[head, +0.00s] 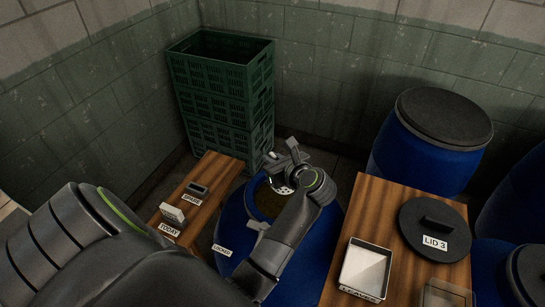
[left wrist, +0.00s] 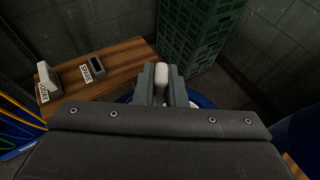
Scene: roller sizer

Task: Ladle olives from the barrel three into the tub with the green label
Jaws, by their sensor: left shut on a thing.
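My left gripper (head: 288,164) is over the mouth of an open blue barrel (head: 325,232). It is shut on a pale handle (left wrist: 163,72), seen between its fingers in the left wrist view. A whitish, dotted piece (head: 280,185) below the gripper looks like the ladle's bowl; my arm partly hides it. Dark olive-brown contents (head: 267,202) show inside the barrel. A round black lid marked LID 3 (head: 422,218) lies on the wooden table at right. No tub with a green label is visible. My right gripper is not in view.
Green stacked crates (head: 222,95) stand behind the barrel. A wooden bench (head: 212,180) at left holds small items labelled TODAY and SPARE. The right table (head: 368,195) carries a white tray (head: 365,266). A lidded blue barrel (head: 405,155) stands behind it.

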